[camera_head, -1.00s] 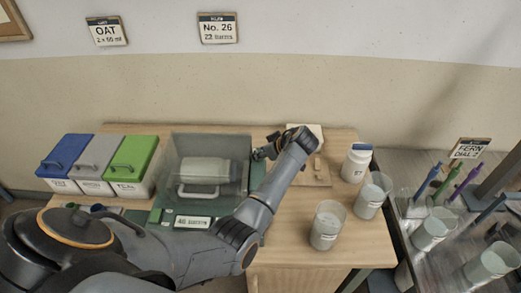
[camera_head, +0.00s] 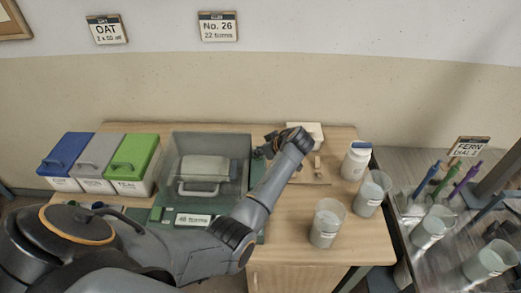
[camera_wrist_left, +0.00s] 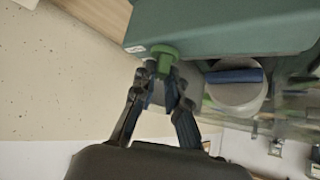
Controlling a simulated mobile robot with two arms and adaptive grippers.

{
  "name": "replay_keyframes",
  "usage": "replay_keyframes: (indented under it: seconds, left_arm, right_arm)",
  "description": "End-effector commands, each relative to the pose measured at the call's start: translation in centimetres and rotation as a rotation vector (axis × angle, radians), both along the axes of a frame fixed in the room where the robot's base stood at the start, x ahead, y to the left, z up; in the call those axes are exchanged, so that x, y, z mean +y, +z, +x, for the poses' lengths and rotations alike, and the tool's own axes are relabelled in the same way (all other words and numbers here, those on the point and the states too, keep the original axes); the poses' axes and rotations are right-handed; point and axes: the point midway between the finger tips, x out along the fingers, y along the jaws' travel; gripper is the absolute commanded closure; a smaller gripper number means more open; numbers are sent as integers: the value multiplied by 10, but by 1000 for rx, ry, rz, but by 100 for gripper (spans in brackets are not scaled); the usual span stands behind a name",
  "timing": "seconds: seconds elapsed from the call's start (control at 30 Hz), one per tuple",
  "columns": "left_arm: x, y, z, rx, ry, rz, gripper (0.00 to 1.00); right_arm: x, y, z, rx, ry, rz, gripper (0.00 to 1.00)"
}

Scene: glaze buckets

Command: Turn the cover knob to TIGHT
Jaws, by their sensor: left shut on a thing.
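A machine with a green base (camera_head: 168,214) and a see-through cover (camera_head: 210,143) stands on the wooden table; a pale block with a handle (camera_head: 203,170) shows inside the cover. My left gripper (camera_head: 262,152) is at the machine's right side. In the left wrist view, the green knob (camera_wrist_left: 163,56) sits at the edge of the green housing (camera_wrist_left: 240,32). The left gripper's fingers (camera_wrist_left: 160,76) are shut on this knob. The knob's marks cannot be read, and the knob is hidden in the head view. My right gripper is not in view.
Blue, grey and green lidded bins (camera_head: 97,163) stand left of the machine. A white jar (camera_head: 356,161) and two beakers (camera_head: 326,224) stand on the right. A small board (camera_head: 312,172) lies behind my arm. A metal table (camera_head: 420,175) with several beakers and colored tools adjoins.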

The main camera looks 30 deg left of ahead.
Motion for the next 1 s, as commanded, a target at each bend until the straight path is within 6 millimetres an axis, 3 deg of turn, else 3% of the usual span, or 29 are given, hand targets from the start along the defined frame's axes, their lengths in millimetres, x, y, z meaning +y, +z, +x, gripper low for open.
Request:
replay_keyframes:
  seconds: [0.6,1.0]
  left_arm:
    - [3,3,-6,1,-430,0,100]
    - [4,2,-6,-1,-596,1,100]
  right_arm:
    - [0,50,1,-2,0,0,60]
    - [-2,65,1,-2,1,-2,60]
